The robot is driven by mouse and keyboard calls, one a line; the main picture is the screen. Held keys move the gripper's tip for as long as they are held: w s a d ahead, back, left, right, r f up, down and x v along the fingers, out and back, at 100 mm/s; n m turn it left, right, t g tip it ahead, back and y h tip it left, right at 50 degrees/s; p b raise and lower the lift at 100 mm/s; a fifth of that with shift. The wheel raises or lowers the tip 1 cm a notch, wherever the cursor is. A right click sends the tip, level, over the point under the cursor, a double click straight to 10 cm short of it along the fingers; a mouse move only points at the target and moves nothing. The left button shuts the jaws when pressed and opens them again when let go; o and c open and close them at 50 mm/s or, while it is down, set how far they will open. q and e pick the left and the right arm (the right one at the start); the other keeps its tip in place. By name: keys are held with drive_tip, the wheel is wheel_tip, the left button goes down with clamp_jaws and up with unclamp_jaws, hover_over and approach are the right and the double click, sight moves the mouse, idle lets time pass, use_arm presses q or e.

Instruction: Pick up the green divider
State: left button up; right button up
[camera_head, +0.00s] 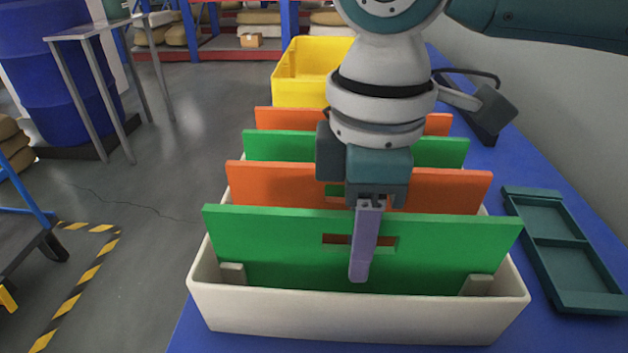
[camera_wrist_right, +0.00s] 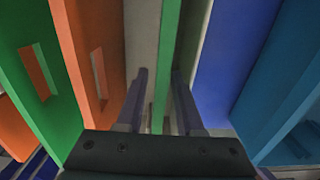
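The front green divider (camera_head: 270,245) stands upright in the white tank (camera_head: 350,322), with a slot near the middle of its top edge. A second green divider (camera_head: 275,146) stands farther back, between orange dividers (camera_head: 270,182). My right gripper (camera_head: 364,225) points down over the front green divider, with one finger in front of it, crossing its slot. In the right wrist view, my right gripper (camera_wrist_right: 160,85) is open, its fingers on both sides of the thin edge of the front green divider (camera_wrist_right: 169,45), with gaps visible. The left gripper is not in view.
A yellow bin (camera_head: 300,75) stands behind the tank on the blue table (camera_head: 545,205). A dark teal compartment tray (camera_head: 565,250) lies right of the tank. The orange divider stands close behind the front green one.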

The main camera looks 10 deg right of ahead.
clamp_jaws()
idle(1.1)
